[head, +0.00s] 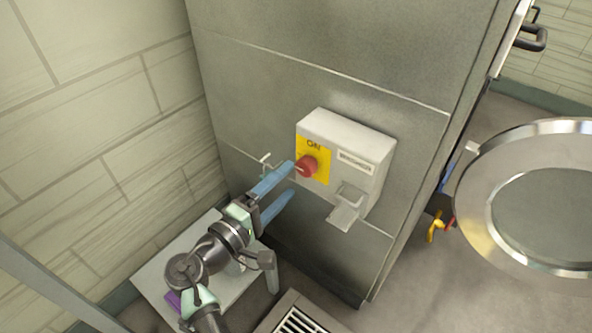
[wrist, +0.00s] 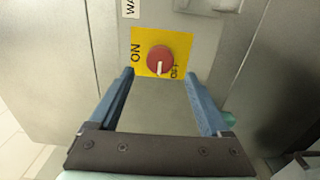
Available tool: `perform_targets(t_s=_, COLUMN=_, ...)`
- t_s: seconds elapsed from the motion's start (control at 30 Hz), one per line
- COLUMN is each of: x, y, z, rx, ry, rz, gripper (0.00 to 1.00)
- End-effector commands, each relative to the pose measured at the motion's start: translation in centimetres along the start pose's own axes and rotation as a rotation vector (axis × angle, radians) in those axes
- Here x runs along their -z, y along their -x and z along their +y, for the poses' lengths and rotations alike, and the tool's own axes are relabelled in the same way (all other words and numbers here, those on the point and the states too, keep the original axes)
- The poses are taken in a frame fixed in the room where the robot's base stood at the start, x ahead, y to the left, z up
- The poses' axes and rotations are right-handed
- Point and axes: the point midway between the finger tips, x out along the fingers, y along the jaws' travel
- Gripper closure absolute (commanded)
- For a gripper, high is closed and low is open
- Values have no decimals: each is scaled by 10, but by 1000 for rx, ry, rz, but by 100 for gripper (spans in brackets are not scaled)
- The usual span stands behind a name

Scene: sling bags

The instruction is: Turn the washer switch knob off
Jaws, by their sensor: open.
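The red round washer switch knob (head: 306,167) sits on a yellow plate (head: 322,166) on the front of a pale switch box (head: 370,151). In the wrist view the knob (wrist: 161,60) shows a short white mark pointing down the picture, close to the OFF label (wrist: 175,72); the ON label (wrist: 136,52) is at the left. My gripper (head: 291,178) is open and empty, its blue fingers reaching toward the knob.
The box is mounted on a grey metal panel (head: 260,110). A small bracket (head: 347,204) juts out below the box's right side. A large round metal door (head: 535,200) stands at the right. A pale low table (head: 155,262) is below my arm, beside the tiled wall.

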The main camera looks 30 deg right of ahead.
Motion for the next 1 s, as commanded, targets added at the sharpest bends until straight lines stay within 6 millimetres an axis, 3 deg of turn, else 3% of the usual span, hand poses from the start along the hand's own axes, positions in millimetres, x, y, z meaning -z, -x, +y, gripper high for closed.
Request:
perform_targets(t_s=0.2, x=1, y=49, z=1, rx=0, ry=2, rz=4, gripper=19)
perform_targets(t_s=0.4, x=0, y=72, z=0, rx=-1, ry=2, rz=0, gripper=19)
perform_targets(t_s=1.0, x=0, y=77, z=0, rx=0, ry=1, rz=-1, gripper=19)
